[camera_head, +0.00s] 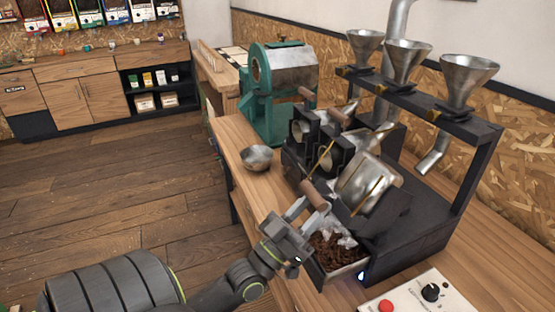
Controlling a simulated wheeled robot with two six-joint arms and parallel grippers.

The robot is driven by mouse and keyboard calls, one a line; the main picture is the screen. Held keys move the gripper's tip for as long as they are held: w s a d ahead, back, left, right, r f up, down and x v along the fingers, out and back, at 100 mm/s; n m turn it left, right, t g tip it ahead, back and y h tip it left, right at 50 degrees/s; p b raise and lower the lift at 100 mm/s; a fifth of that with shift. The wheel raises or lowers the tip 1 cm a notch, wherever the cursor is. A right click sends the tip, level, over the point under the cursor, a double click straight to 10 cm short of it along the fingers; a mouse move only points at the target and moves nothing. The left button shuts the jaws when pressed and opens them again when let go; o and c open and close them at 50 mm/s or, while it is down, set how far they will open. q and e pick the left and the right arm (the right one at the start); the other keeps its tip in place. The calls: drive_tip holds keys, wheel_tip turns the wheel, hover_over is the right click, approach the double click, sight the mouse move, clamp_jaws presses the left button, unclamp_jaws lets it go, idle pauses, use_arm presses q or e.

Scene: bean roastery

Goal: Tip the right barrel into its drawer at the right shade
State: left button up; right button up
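The right barrel (366,183) is a shiny metal drum at the near end of a black roaster frame. It is tilted, its mouth toward the drawer. The drawer (345,272) below it is pulled out and holds dark brown beans (333,250), with whitish smoke or chaff over them. My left gripper (311,207) is at the barrel's wooden handle (313,194), its fingers on both sides, and looks shut on it. The gripper partly hides the drawer's left side. My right gripper is not in view.
Two more barrels with wooden handles (338,118) stand behind. Metal funnels (408,57) sit on a black rack above. A metal bowl (257,157) is on the bench at left. A control box (425,296) with a red button and black knob lies at front right. A green roaster (270,105) stands farther back.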

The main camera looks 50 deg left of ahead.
use_arm(q)
drive_tip(key=s+r+b+v, duration=0.1)
drive_tip(key=b+v, duration=0.3)
drive_tip(key=v, duration=0.6)
drive_tip(key=shift+s+r+b, duration=0.2)
drive_tip(key=shift+s+b, duration=0.05)
drive_tip(key=shift+b, duration=0.05)
idle(0.4)
